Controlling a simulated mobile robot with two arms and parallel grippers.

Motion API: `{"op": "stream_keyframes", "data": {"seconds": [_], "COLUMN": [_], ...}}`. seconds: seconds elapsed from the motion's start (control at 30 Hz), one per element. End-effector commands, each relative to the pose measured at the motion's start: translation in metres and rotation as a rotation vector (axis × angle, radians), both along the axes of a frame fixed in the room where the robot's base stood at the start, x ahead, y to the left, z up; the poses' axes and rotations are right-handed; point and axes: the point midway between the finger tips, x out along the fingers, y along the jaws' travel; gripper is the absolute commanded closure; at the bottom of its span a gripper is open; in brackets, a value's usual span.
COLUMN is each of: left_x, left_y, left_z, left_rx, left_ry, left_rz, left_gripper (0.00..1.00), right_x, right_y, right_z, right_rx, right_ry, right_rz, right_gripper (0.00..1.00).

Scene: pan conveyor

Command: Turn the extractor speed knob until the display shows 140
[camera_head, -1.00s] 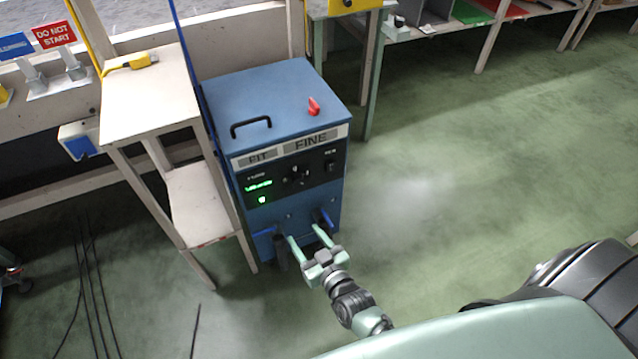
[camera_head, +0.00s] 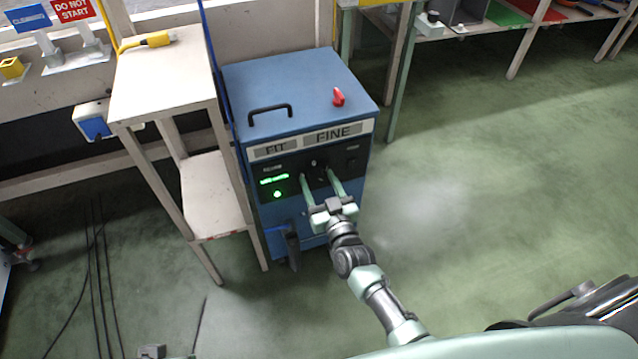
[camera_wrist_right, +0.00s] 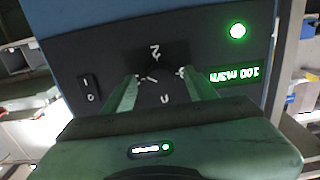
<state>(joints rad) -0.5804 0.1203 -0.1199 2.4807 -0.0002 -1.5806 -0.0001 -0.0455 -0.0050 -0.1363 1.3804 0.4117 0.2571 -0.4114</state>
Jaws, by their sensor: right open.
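The blue extractor (camera_head: 300,95) stands on the floor with a dark front panel. Its green display (camera_head: 273,180) is lit; in the right wrist view the display (camera_wrist_right: 234,75) appears upside down and reads 100 m3/h. The black speed knob (camera_wrist_right: 158,76) is on the panel between markings. My right gripper (camera_head: 316,172) is open in front of the panel. In the right wrist view its fingers (camera_wrist_right: 160,78) stand on either side of the knob; I cannot tell whether they touch it. A grey and green piece at the bottom edge (camera_head: 151,352) seems to be my left gripper, mostly cut off.
A rocker switch (camera_wrist_right: 88,88) and a green lamp (camera_wrist_right: 237,31) are on the panel. A red part (camera_head: 338,97) and a black handle (camera_head: 270,114) are on the lid. A pale table (camera_head: 165,85) stands close on the left. The floor at right is clear.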

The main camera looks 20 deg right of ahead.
Motion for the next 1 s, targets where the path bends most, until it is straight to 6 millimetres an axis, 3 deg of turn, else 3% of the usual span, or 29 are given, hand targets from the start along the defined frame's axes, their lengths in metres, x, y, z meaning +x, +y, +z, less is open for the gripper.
{"op": "stream_keyframes", "data": {"seconds": [0.2, 0.27, 0.4, 0.43, 0.73, 1.0], "left_x": [0.0001, 0.0001, 0.0002, 0.0001, 0.0001, 0.0002], "left_y": [0.0000, 0.0000, 0.0000, 0.0000, -0.0001, -0.0001], "left_z": [0.0001, 0.0001, 0.0001, 0.0000, 0.0015, 0.0063], "left_rx": [0.000, 0.000, 0.000, 0.000, 0.000, 0.000], "left_ry": [0.000, 0.000, 0.000, 0.000, 0.000, 0.000], "left_rz": [0.000, 0.000, 0.000, 0.000, 0.000, 0.000], "left_gripper": [0.66, 0.66, 0.66, 0.66, 0.66, 0.66], "right_x": [0.0005, 0.0005, 0.0004, 0.0003, 0.0003, 0.0003], "right_y": [0.0001, 0.0001, 0.0002, 0.0002, 0.0003, 0.0009], "right_z": [0.0000, 0.0000, 0.0000, 0.0000, 0.0004, 0.0005], "right_rx": [0.000, 0.000, 0.001, 0.001, 0.033, 0.187], "right_ry": [0.001, 0.001, 0.001, 0.001, 0.001, 0.008], "right_rz": [0.000, 0.000, 0.000, 0.000, 0.000, 0.001], "right_gripper": [0.43, 0.57, 0.96, 1.00, 1.00, 1.00]}}
